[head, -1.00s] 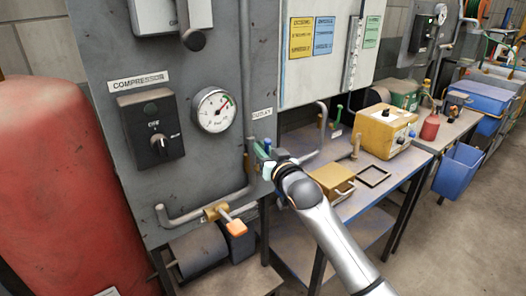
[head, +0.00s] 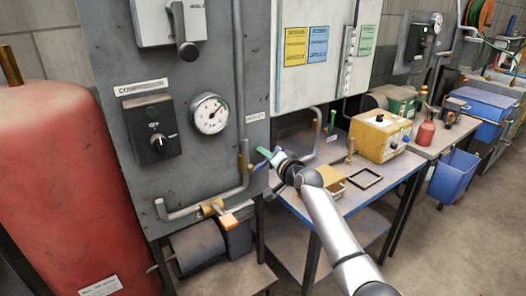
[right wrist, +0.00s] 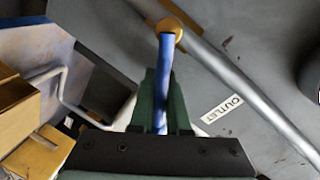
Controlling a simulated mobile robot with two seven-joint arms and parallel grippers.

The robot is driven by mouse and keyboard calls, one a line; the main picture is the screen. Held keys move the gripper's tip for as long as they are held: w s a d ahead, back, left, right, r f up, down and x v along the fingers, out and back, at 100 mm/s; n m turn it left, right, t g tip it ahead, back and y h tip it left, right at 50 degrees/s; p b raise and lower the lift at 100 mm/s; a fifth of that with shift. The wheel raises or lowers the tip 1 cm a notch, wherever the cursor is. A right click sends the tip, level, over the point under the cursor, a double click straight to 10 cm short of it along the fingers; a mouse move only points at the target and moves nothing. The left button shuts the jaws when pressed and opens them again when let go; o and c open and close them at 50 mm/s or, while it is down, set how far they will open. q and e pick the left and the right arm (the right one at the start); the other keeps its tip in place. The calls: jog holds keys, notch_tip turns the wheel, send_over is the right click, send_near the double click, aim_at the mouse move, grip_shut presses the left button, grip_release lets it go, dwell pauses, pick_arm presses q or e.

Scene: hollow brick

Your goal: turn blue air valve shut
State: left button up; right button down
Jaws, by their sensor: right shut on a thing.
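The blue valve handle (right wrist: 166,75) shows in the right wrist view, joined to a round brass part (right wrist: 170,27) beside the grey pipe (right wrist: 235,75). It stands at a slant to that pipe. My right gripper (right wrist: 160,95) has its green fingers closed around the handle's near part, hiding some of it. In the head view a bit of the blue handle (head: 258,167) shows by the panel's right edge, with my right gripper (head: 270,157) on it. My left gripper is in neither view.
A pressure gauge (head: 209,114) and a compressor switch (head: 152,132) are on the grey panel. An orange-handled valve (head: 229,221) sits on the lower pipe. A bench (head: 330,212) with a yellow box (head: 380,134) stands to the right, a red tank (head: 55,180) left.

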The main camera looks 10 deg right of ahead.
jog(key=m, duration=0.1)
jog(key=f+m, duration=0.2)
jog(key=shift+w+d+m+g+y+b, duration=0.1)
jog(key=shift+d+m+g+y+b, duration=0.2)
jog(key=shift+g+y+b, duration=0.1)
jog(key=shift+f+m+y, duration=0.3)
jog(key=shift+f+m, duration=0.3)
jog(key=shift+m, duration=0.3)
jog(key=c, duration=0.9)
grip_release()
jog(key=shift+s+d+r, duration=0.15)
jog(key=shift+s+d, duration=0.1)
jog(key=shift+s, duration=0.35)
jog(key=shift+p+v, duration=0.9)
jog(key=shift+v, duration=4.65)
